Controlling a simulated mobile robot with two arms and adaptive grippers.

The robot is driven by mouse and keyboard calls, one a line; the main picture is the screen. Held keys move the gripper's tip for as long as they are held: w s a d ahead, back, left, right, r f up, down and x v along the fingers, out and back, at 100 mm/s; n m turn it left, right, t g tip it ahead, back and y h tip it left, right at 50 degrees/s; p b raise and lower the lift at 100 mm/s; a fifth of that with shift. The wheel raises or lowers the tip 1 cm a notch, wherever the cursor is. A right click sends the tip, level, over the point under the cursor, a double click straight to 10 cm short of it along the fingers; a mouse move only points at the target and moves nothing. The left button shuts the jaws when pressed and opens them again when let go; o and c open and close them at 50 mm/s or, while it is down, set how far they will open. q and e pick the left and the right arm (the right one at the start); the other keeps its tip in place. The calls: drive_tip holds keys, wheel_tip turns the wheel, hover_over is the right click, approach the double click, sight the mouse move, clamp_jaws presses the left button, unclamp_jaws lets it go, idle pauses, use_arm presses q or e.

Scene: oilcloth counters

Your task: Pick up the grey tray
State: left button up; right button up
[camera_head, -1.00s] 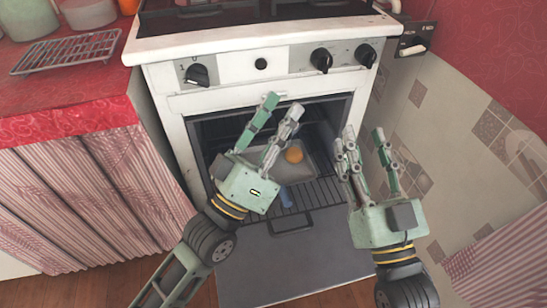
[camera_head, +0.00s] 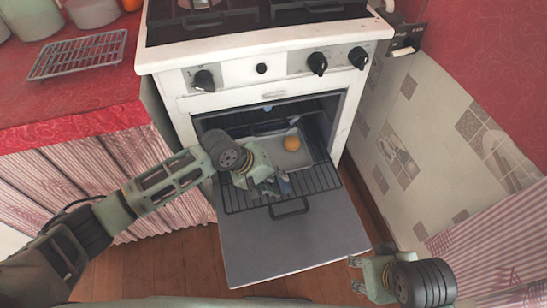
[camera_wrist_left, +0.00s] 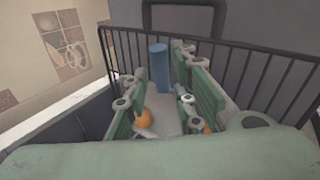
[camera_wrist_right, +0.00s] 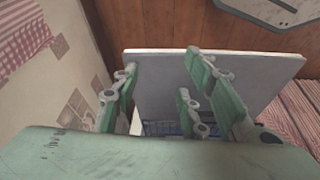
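The grey tray (camera_head: 293,160) lies on the wire rack inside the open oven, its left part hidden by my left gripper. An orange ball-like thing (camera_head: 291,143) rests on it. My left gripper (camera_head: 268,188) is over the tray's near left part, pointing down. In the left wrist view its fingers stand apart, with the tray (camera_wrist_left: 168,122) and the orange thing (camera_wrist_left: 140,119) below. A blue cylinder (camera_wrist_left: 159,70) shows beyond the fingertips; I cannot tell whether they touch anything. My right gripper (camera_head: 357,274) is at the lower right, away from the tray, open and empty in its wrist view (camera_wrist_right: 160,88).
The oven door (camera_head: 290,240) is folded down in front, with the wire rack (camera_head: 318,182) above its inner edge. The stove's knobs (camera_head: 317,63) are above. A wire cooling rack (camera_head: 80,54) lies on the red counter (camera_head: 60,100) at left. A tiled wall (camera_head: 430,130) bounds the right.

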sight(282, 181)
use_arm(q)
drive_tip(key=b+x, duration=0.1)
drive_tip(key=x, duration=0.1)
drive_tip(key=shift+w+f, duration=0.2)
drive_tip(key=shift+f, duration=0.1)
drive_tip(key=b+x, duration=0.1)
drive_tip(key=x, duration=0.1)
drive_tip(key=shift+w+d+f, duration=0.1)
drive_tip(key=shift+w+f, duration=0.05)
drive_tip(key=shift+f, duration=0.05)
clamp_jaws()
use_arm(e)
drive_tip(key=w+a+r+t+y, duration=0.1)
drive_tip(key=w+a+t, duration=0.1)
drive_tip(key=w, duration=0.5)
drive_tip(key=shift+t, duration=0.8)
use_arm(q)
drive_tip(key=shift+d, duration=0.1)
